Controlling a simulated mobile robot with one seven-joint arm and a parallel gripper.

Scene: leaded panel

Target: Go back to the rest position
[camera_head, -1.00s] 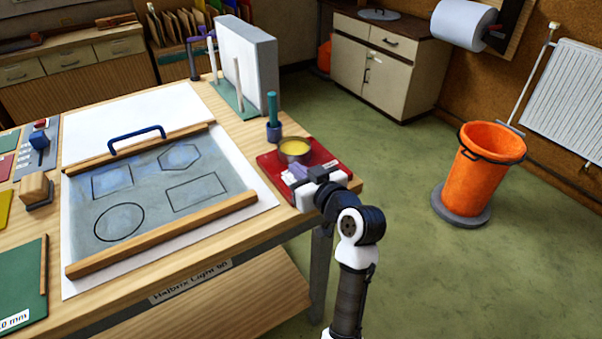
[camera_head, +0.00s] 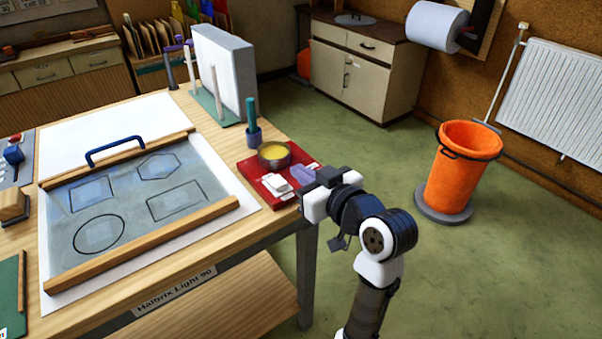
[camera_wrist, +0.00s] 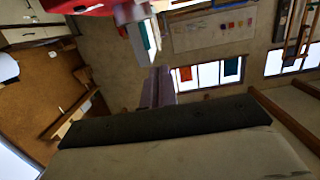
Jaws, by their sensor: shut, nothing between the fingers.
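My gripper (camera_head: 301,173) is at the right end of the workbench, beside and seemingly above the edge of a red tray (camera_head: 283,200). Its purple fingers are together and hold nothing. In the wrist view the fingers (camera_wrist: 158,86) also show close together, pointing out over the room. My arm bends down from the wrist to the lower right, off the bench.
The tray bears a round tin (camera_head: 273,155) with yellow contents and a white block. A teal-handled tool in a dark holder (camera_head: 253,135) stands behind. A leaded panel (camera_head: 140,200) lies left. An orange bin (camera_head: 463,168) stands right; the floor between is clear.

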